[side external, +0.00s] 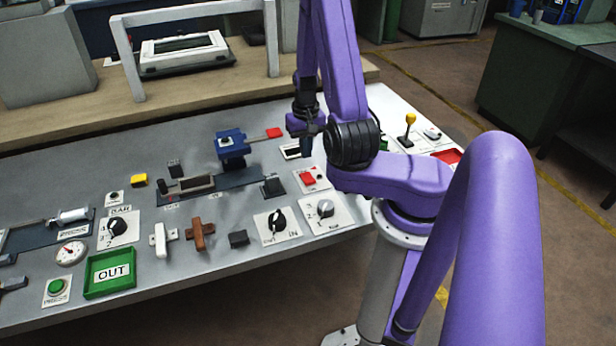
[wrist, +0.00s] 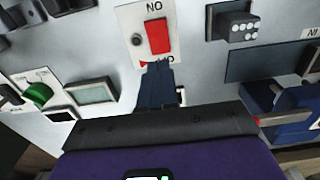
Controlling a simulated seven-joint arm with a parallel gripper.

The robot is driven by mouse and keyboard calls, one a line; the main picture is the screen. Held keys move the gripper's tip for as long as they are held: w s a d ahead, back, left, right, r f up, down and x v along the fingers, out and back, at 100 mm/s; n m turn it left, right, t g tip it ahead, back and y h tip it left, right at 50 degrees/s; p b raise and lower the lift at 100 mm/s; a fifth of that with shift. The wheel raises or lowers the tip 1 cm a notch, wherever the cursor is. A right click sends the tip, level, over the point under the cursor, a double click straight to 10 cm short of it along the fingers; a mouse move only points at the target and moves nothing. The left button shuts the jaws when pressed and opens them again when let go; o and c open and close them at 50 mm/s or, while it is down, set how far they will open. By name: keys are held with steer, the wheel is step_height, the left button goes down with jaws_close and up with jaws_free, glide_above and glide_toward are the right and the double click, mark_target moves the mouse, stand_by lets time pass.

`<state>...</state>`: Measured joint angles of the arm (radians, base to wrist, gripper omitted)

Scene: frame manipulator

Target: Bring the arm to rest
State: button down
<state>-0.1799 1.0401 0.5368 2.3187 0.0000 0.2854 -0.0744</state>
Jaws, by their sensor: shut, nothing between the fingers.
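My gripper (side external: 305,130) hangs from the purple arm, pointing down over the right part of the grey panel table. In the wrist view my gripper (wrist: 157,88) has its dark fingers together with nothing held. The fingertips lie just below the red rocker switch (wrist: 158,37) in that picture and cover part of its white plate. The red switch (side external: 308,179) also shows in the side view, below the gripper. I cannot tell the exact height of the fingertips above the panel.
A blue fixture (side external: 232,146) with a red-ended bar stands left of the gripper. Knobs (side external: 277,221), handles (side external: 198,233) and a green OUT tray (side external: 108,273) crowd the front. A yellow-topped lever (side external: 408,130) stands to the right. A wooden shelf (side external: 200,98) runs behind.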

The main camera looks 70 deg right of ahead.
steer(key=shift+r, duration=0.3)
steer(key=w+a+r+n, duration=0.3)
steer(key=a+r+n, duration=0.2)
steer(key=a, duration=0.3)
steer(key=w+a+r+n, duration=0.3)
steer(key=a+r+n, duration=0.15)
steer(key=a, duration=0.35)
steer(key=s+a+r+n, duration=0.3)
steer(key=s+n, duration=0.3)
steer(key=s, duration=0.4)
steer(key=s+a+r+n, duration=0.3)
steer(key=s+n, duration=0.3)
steer(key=s, duration=0.4)
steer(key=shift+s+a+r, duration=0.15)
steer(key=shift+s+a, duration=0.2)
steer(key=shift+a, duration=0.45)
steer(key=c, duration=1.8)
jaws_free()
